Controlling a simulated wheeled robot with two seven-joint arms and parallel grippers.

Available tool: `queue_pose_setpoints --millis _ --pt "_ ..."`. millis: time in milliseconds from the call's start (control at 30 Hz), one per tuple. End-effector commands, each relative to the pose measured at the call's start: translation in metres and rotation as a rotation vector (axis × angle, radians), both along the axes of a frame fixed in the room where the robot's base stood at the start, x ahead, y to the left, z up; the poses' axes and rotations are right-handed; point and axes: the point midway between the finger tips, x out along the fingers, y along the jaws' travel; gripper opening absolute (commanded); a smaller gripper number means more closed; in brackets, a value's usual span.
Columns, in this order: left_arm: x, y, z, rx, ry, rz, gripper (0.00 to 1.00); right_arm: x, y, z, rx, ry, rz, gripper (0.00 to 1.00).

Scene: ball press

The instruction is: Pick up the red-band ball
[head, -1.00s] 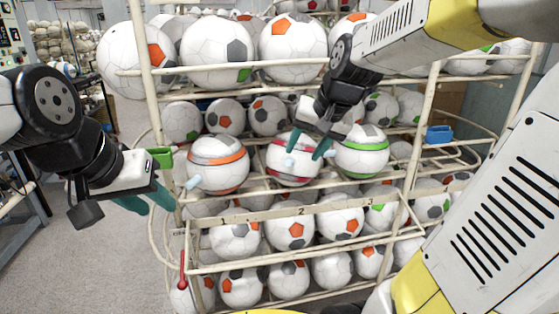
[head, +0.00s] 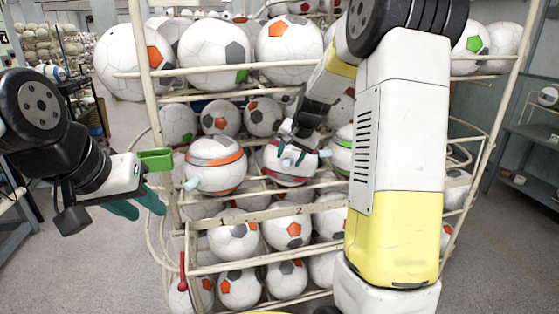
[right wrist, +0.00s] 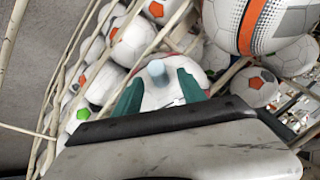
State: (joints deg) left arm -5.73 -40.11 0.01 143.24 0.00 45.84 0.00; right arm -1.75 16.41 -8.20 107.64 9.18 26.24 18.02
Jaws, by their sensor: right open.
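The red-band ball (head: 284,174), white with a dark red band and a pale blue nub, sits on the rack's middle shelf, partly covered by my right gripper (head: 302,157). My right gripper is open, its teal fingers over the ball's front. In the right wrist view, the ball (right wrist: 160,92) and its nub lie between the fingers of the right gripper (right wrist: 160,90). Whether the fingers touch it I cannot tell. My left gripper (head: 136,207) is off the rack's left side, fingers apart and empty.
An orange-band ball (head: 214,150) sits just left of it, and a green-band ball (head: 341,160), mostly hidden by my right arm, sits to the right. Numbered rails (head: 262,214) with more balls are below.

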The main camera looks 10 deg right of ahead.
Motion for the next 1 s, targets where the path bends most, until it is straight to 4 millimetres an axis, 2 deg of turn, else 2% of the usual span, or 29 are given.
queue_pose_setpoints --millis 100,367,467,633,1000 --pt "0.0 0.0 0.0 0.0 0.0 0.0 0.36 0.0061 0.0015 -0.0115 0.0 0.001 0.0 0.48" --pt "0.0 0.0 0.0 0.0 0.0 0.0 0.36 0.0079 0.002 -0.0134 0.001 -0.001 0.0 0.48" --pt "0.0 0.0 0.0 0.0 0.0 0.0 0.36 0.0077 0.0021 -0.0134 0.001 -0.001 0.0 0.33" --pt "0.0 0.0 0.0 0.0 0.0 0.0 0.36 0.0076 0.002 -0.0133 0.001 -0.001 0.0 0.0" --pt "0.0 0.0 0.0 0.0 0.0 0.0 0.36 0.0075 0.002 -0.0133 0.001 -0.001 0.0 0.0"
